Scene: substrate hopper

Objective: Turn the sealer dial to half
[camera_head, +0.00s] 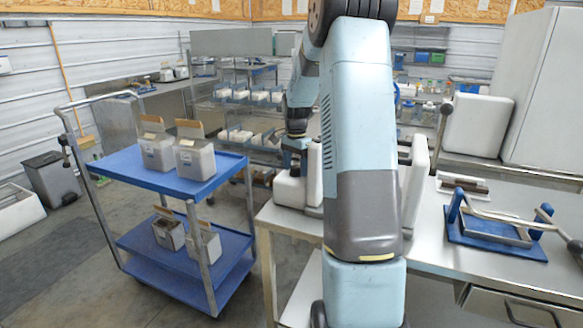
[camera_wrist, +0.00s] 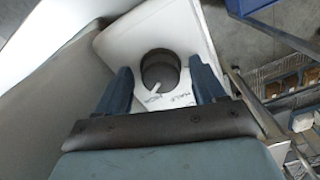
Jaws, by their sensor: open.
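The sealer dial (camera_wrist: 160,72) is a dark round knob with a pale pointer mark on a white panel, seen in the wrist view. Its pointer aims down and to the left in that view. Faint lettering shows on the panel below it. My gripper (camera_wrist: 162,82) is open, with one blue finger on each side of the dial and gaps between fingers and dial. In the head view my gripper (camera_head: 294,150) is partly hidden by my arm, close over the white sealer body (camera_head: 290,190) on the steel bench. The dial cannot be seen in the head view.
A blue two-shelf cart (camera_head: 168,172) carries several boxes at left. A blue press frame (camera_head: 495,238) with a handle sits on the bench (camera_head: 440,240) at right. Shelving with white bins (camera_head: 240,95) stands behind. Floor is clear between cart and bench.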

